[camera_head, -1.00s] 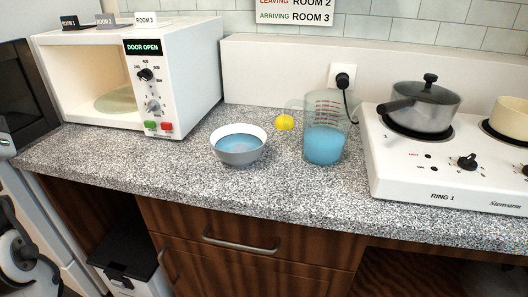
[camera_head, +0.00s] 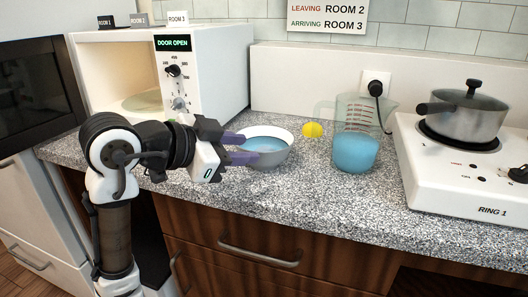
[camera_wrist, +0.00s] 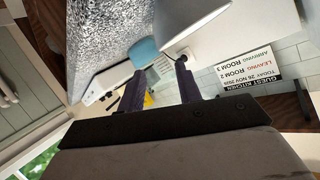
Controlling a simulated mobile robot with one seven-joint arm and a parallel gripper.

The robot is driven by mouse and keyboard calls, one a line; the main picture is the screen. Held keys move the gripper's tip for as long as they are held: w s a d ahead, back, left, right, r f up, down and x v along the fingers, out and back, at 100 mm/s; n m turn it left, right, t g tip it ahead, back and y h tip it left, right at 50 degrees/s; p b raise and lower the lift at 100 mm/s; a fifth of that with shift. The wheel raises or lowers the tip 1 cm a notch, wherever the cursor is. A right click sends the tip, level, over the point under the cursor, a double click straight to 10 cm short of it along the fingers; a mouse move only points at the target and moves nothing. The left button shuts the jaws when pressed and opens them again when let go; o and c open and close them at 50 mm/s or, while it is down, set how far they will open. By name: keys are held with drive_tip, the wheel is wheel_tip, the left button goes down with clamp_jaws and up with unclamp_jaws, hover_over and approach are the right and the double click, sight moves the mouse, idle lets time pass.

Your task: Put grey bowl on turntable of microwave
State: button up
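In the wrist view my gripper (camera_wrist: 160,68) is also open, with a pale curved surface, probably the bowl (camera_wrist: 185,22), near the right fingertip. The microwave (camera_head: 222,70) stands open at the back left, with its pale turntable (camera_head: 146,101) empty, partly hidden by my arm.
A jug (camera_head: 356,150) of blue liquid and a yellow object (camera_head: 312,130) stand right of the bowl. A hob (camera_head: 428,180) with a lidded pot (camera_head: 468,117) is farther right. The counter front (camera_head: 310,190) is clear. Labelled blocks (camera_head: 178,17) sit on the microwave.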

sight(273, 152)
drive_tip(key=x, duration=0.3)
drive_tip(key=shift+w+d+f, duration=0.1)
drive_tip(key=shift+w+d, duration=0.15)
drive_tip(key=shift+f+x, duration=0.15)
drive_tip(key=shift+x, duration=1.2)
drive_tip(key=shift+f+x, duration=0.1)
drive_tip(key=shift+x, duration=1.3)
drive_tip(key=shift+a, duration=0.1)
clamp_jaws()
